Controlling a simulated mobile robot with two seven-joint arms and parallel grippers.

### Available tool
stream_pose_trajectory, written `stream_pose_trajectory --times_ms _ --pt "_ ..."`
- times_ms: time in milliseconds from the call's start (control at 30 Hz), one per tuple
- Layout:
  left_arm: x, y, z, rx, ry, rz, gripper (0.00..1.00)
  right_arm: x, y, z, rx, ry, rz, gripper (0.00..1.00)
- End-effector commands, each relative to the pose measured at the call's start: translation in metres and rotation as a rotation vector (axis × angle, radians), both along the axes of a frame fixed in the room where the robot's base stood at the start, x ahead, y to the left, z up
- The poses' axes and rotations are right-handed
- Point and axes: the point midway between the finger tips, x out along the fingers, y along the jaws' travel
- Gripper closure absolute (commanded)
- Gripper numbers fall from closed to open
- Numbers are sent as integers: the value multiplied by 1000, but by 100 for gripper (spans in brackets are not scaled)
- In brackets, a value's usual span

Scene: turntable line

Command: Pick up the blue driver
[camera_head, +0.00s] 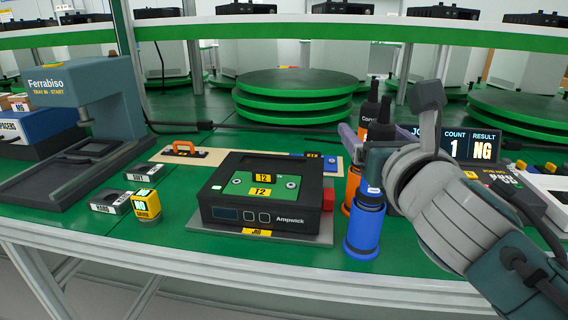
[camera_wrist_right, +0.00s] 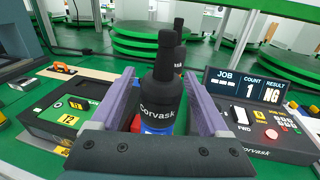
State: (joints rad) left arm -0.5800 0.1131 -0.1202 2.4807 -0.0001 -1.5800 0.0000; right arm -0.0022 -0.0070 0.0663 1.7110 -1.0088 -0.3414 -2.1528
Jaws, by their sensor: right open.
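The blue driver (camera_head: 366,228) stands upright at the table's front edge, right of the black Ampwick unit. Its blue lower body shows in the head view, while my right gripper hides part of its upper body. In the right wrist view its black Corvask-marked top (camera_wrist_right: 160,105) stands between the two purple fingers. My right gripper (camera_head: 374,138) is open around the driver's upper part; in the wrist view (camera_wrist_right: 160,80) a gap shows beside the driver's narrow top. I cannot tell whether either finger touches it. My left gripper is not in view.
An orange driver (camera_head: 350,190) stands close behind the blue one. The Ampwick unit (camera_head: 262,195) on its grey plate is just left. A display (camera_head: 472,146) reading NG and a control box (camera_wrist_right: 262,125) are at right. Green turntables (camera_head: 295,85) lie behind.

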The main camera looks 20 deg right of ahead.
Motion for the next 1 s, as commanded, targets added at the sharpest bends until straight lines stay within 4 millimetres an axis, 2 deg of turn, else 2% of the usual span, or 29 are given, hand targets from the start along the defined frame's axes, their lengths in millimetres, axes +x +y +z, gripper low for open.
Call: stream_pose_trajectory --times_ms 67,733,767,1000 --pt "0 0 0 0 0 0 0 0 0 0 0 0 0 22" --pt "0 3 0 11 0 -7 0 -1 0 0 1 1 0 98" --pt "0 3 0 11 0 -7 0 -1 0 0 1 1 0 100" --pt "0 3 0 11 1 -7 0 -1 0 0 1 1 0 100"
